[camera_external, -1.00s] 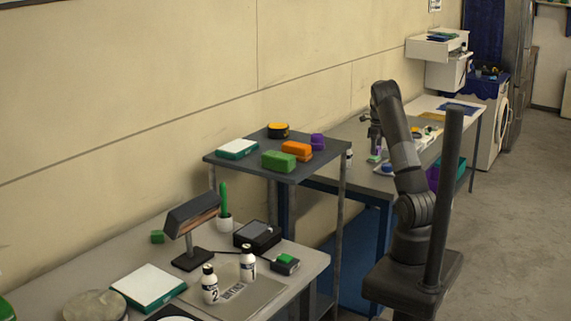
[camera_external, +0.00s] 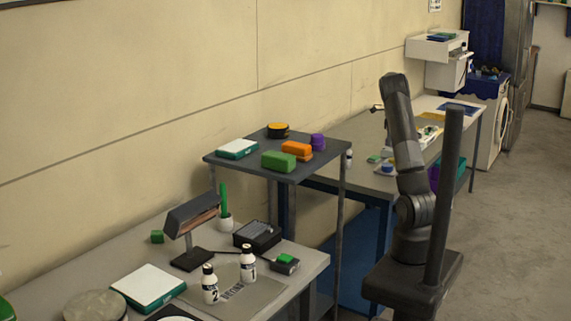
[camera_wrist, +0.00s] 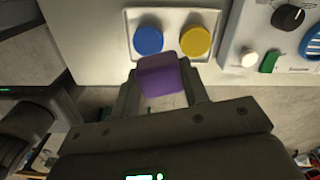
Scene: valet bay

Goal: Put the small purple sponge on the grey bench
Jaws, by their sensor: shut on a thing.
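In the wrist view the small purple sponge (camera_wrist: 161,78) is between the fingers of my gripper (camera_wrist: 163,92), which is shut on it. In the external view my arm's upper links hide most of the gripper, and the sponge cannot be seen there. A long grey bench (camera_external: 352,136) with blue legs runs along the wall behind my arm. A second greyish bench (camera_external: 85,270) stands at the front left. In the wrist view the sponge overlaps the lower edge of a pale plate with a blue disc (camera_wrist: 148,41) and a yellow disc (camera_wrist: 195,41).
A dark raised shelf (camera_external: 246,167) between the benches holds green and orange blocks and a purple round item (camera_external: 317,141). A small green item (camera_external: 374,159) and a blue-and-white item (camera_external: 387,169) lie on the long bench. Its left part looks mostly clear.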

